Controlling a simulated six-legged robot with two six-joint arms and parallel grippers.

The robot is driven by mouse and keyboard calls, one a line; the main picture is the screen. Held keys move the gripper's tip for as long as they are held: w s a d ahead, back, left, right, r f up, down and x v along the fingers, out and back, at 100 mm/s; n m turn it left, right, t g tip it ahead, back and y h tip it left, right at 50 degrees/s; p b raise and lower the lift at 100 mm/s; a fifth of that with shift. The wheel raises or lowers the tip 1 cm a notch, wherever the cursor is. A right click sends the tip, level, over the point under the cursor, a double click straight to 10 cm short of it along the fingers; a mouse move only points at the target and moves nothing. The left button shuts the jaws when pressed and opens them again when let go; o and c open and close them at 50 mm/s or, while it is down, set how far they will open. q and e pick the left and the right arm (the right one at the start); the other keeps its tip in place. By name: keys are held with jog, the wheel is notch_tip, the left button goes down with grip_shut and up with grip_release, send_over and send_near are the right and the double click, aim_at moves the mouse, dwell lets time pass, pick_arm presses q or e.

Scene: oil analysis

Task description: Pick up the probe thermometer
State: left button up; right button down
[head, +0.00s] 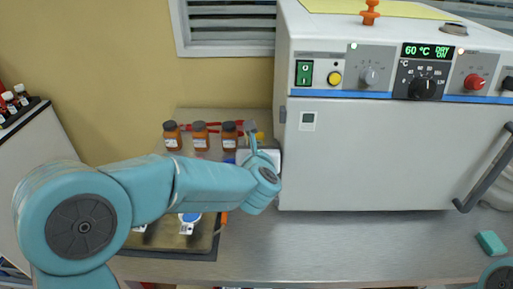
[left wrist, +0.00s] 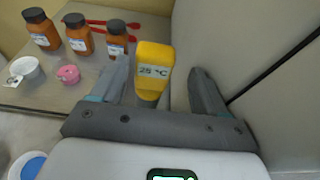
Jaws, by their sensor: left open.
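The probe thermometer (left wrist: 154,62) is yellow with a small display reading 25 °C. In the left wrist view it stands upright between the two fingers of my left gripper (left wrist: 158,88). The fingers are open, with a gap visible on each side of it. Its lower part is hidden behind the gripper body. In the head view only a small yellow bit of the thermometer (head: 260,136) shows beside my left gripper (head: 251,128), near the oven's left side. My arm hides much of that area. My right gripper is not in view.
A large white oven (head: 395,155) stands close on the right of the left gripper. Several brown bottles (head: 200,136) and red tools (left wrist: 118,24) are at the back left.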

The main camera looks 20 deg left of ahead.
pick_arm(q)
jog(key=x, duration=0.2)
jog(key=p+x, duration=0.1)
jog(key=x, duration=0.1)
jog(key=shift+a+r, duration=0.15)
jog(key=shift+a, duration=0.3)
jog(key=shift+w, duration=0.35)
jog(key=shift+s, duration=0.1)
jog(key=shift+c, duration=0.6)
jog(key=c, duration=1)
jog(key=shift+o, duration=0.2)
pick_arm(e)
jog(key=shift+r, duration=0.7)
pick_arm(q)
jog(key=shift+a, duration=0.1)
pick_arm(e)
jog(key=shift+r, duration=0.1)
